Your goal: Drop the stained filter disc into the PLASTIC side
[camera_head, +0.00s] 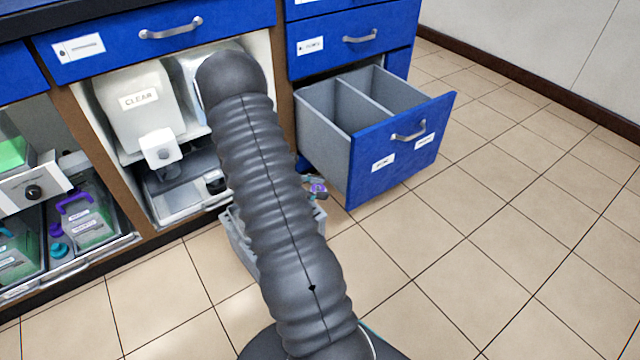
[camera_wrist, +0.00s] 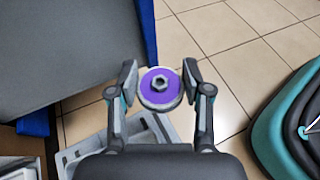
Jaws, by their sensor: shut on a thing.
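My gripper (camera_wrist: 159,88) is shut on a round disc (camera_wrist: 150,97), purple on its face with a pale rim and a grey hex nut at its centre. I cannot tell whether this is the stained filter disc. In the head view a small purple spot (camera_head: 318,188) shows beside my arm, low by the drawer. The open blue-fronted drawer (camera_head: 400,150) has two grey compartments split by a divider (camera_head: 352,103); both look empty. Its two front labels are too small to read. The disc is outside the drawer, whose grey side (camera_wrist: 70,50) shows in the wrist view.
A grey crate (camera_head: 240,245) stands on the floor below my gripper, partly hidden by my arm; it also shows in the wrist view (camera_wrist: 75,152). The tiled floor at right is free.

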